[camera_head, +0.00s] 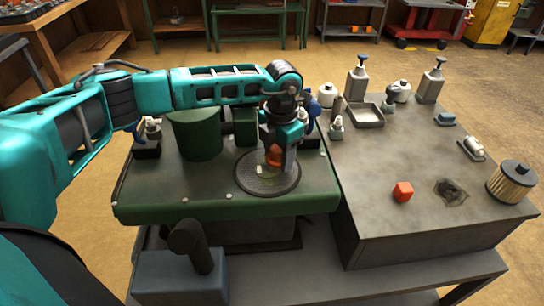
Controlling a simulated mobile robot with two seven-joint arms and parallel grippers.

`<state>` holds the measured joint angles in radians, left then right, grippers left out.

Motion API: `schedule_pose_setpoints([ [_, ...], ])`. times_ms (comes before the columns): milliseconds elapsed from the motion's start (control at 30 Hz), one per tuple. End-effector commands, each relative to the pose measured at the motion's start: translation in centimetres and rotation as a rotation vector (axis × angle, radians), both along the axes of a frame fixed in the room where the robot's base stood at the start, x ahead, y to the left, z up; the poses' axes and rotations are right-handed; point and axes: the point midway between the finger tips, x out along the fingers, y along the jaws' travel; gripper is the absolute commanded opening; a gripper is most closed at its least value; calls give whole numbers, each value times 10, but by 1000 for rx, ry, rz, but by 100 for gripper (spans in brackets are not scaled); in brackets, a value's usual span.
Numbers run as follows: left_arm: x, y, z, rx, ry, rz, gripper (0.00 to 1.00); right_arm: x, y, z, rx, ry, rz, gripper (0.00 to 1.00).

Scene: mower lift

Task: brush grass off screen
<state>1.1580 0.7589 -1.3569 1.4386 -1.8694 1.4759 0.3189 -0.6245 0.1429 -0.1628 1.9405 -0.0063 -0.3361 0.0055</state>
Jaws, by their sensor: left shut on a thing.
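The round dark screen (262,186) lies flat on the green mower deck (190,207), near its right side. A small pale green patch of grass (263,170) shows on the screen, left of my gripper. My left gripper (276,149) points down over the screen. It is shut on a small orange thing, which looks like the brush (274,157). The gripper hides most of the brush, and I cannot tell whether its lower end touches the screen. My right gripper is not in view.
A green cylinder (195,136) stands left of my gripper on the deck.

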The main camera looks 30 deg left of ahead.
Motion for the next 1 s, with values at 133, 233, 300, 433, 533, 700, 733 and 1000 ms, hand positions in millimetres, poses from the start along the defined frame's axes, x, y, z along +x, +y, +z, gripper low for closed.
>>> schedule_pose_setpoints([
  [133,-6,-30,-1,-32,-4,-72,28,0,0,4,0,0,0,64],
  [233,-12,-35,0,-32,-3,-73,28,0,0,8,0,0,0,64],
  [300,-16,-37,0,-33,-3,-73,28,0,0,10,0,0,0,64],
  [433,-20,-37,-1,-33,-1,-71,28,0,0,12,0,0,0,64],
  [533,-25,-31,-1,-32,1,-69,28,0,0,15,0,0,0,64],
  [700,-36,-18,-1,-31,5,-71,28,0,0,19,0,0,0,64],
  [733,-37,-16,-2,-31,6,-71,28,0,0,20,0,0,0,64],
  [1000,-43,-5,-1,-27,3,-65,24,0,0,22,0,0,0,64],
])
